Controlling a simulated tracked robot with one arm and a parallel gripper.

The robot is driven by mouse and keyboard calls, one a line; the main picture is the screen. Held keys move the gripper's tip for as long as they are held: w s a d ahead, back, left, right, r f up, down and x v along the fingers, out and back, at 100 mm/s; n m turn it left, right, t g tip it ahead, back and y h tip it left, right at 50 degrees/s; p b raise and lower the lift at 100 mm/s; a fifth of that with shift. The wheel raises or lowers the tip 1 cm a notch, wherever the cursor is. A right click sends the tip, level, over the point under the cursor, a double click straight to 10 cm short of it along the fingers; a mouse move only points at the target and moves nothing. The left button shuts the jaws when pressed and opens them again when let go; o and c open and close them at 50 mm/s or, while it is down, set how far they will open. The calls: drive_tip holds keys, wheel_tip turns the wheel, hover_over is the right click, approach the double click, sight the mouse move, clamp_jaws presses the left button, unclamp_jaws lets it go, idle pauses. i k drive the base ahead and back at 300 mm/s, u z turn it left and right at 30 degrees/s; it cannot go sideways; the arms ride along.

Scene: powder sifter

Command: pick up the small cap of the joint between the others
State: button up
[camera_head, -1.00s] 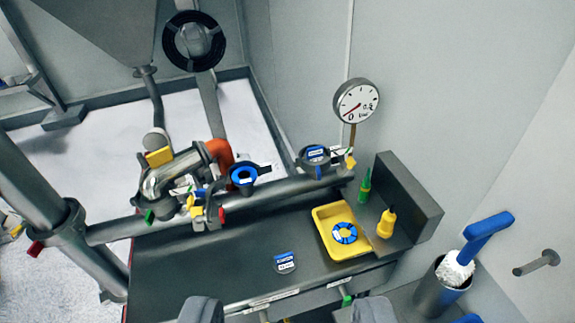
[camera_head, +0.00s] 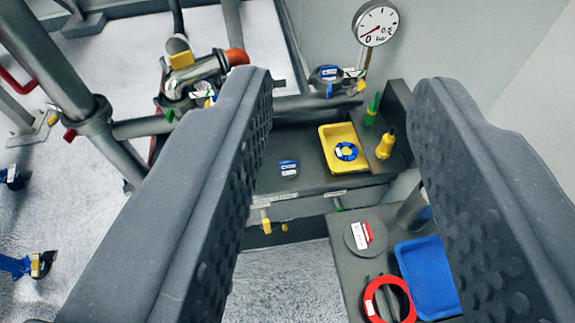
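My gripper (camera_head: 343,85) is open, with its two dark fingers wide apart and nothing held between them. In the gap, farther off, a small dark cap with a blue-and-white label (camera_head: 288,168) lies on the dark bench top. A blue ring-shaped part (camera_head: 346,151) lies in a yellow tray to its right. A larger dark round cap with a blue label (camera_head: 327,77) sits at the pipe behind the bench. I cannot tell for sure which of these is the joint's small cap. My left finger hides part of the pipework.
The yellow tray (camera_head: 335,137) stands beside a green bottle (camera_head: 372,110) and a yellow bottle (camera_head: 385,144). A lower surface holds a dark disc (camera_head: 365,236), a red ring (camera_head: 372,303) and a blue tray (camera_head: 428,275). A gauge (camera_head: 377,25) is above. Pipes (camera_head: 142,127) run left.

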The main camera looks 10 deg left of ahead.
sight(288, 169)
drive_tip(key=u, duration=0.75)
drive_tip(key=i, duration=0.9)
drive_tip(key=z, duration=0.85)
